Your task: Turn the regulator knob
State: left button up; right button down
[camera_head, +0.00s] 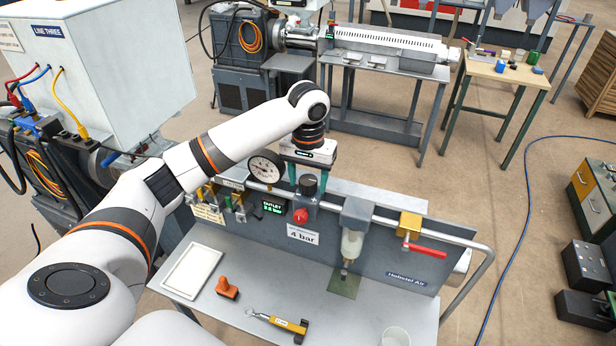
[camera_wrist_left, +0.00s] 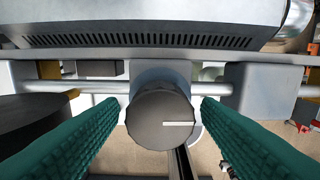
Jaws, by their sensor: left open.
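The regulator knob (camera_head: 308,185) is a dark round cap on a grey regulator body, on the air panel. In the left wrist view its round face (camera_wrist_left: 158,122) shows a white mark that points right. My left gripper (camera_head: 307,176) comes down over the knob from above. Its two green fingers are open, one on each side of the knob; in the wrist view (camera_wrist_left: 161,104) a gap shows beside each finger. A red button (camera_head: 300,216) is below the knob. The "4 bar" label (camera_head: 303,235) is under it. My right gripper is not in view.
A round gauge (camera_head: 265,169) and a green-lit outlet display (camera_head: 273,207) are left of the knob. A filter bowl (camera_head: 352,243) and a red lever (camera_head: 427,250) are to the right. The bench (camera_head: 240,310) bears a white tray (camera_head: 193,270), an orange stamp-like object (camera_head: 227,288), a yellow tool (camera_head: 285,324) and a cup (camera_head: 396,337).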

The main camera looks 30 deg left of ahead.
pick_arm(q)
jog(key=shift+w, duration=0.15)
jog(key=c, duration=1)
jog(key=shift+m, duration=0.4)
jog(key=m, duration=0.9)
jog(key=shift+m, duration=2.1)
jog(key=shift+r, duration=0.1)
jog(key=o, duration=1)
jog(key=shift+a, duration=0.1)
